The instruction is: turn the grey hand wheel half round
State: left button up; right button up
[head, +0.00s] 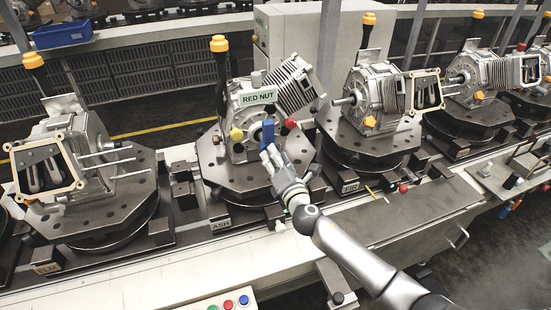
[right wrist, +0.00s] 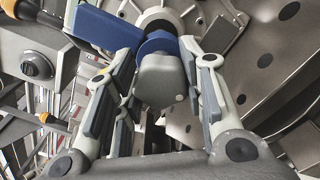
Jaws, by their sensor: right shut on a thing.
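I cannot make out a clear grey hand wheel; the fingers hide part of the held thing. My left gripper is not in view.
A yellow ball knob (head: 236,134) and a red ball knob (head: 290,123) flank the blue handle closely. The machine stands on a dark round-cornered turntable (head: 225,178). Similar machines stand left (head: 90,135) and right (head: 375,92). A button box (head: 228,304) is at the front.

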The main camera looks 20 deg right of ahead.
jog(key=shift+f, duration=0.1)
dwell(0.3)
jog(key=o, duration=1)
jog(key=s, duration=1.2)
jog(key=shift+d, duration=0.2)
